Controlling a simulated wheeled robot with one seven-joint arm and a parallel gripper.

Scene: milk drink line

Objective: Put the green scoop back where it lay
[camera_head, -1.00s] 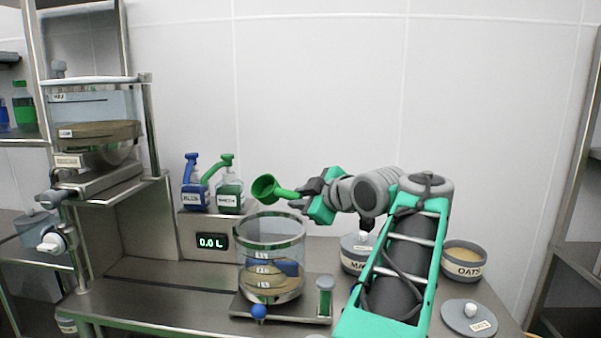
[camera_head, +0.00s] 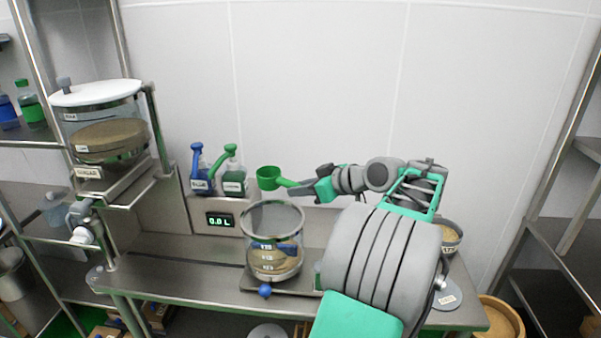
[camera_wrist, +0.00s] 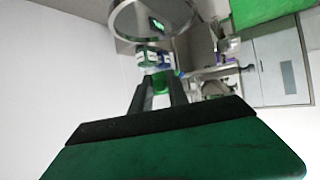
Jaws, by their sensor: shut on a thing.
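The green scoop (camera_head: 269,177) is in the air above the clear measuring vessel (camera_head: 273,240) in the head view, with its cup to the left. My gripper (camera_head: 303,187) is shut on the scoop's handle, at the handle's right end. In the wrist view my gripper (camera_wrist: 160,92) points toward the green scoop (camera_wrist: 162,80), which shows only in part between the fingers. The vessel holds a tan content low down. The place where the scoop lay cannot be made out in these frames.
Blue (camera_head: 199,170) and green (camera_head: 231,172) pump bottles stand behind the vessel on a box with a display (camera_head: 219,219) reading 0.0 L. An oats tub (camera_head: 449,236) and a round lid (camera_head: 447,295) are at the right. My arm hides much of the counter's right part.

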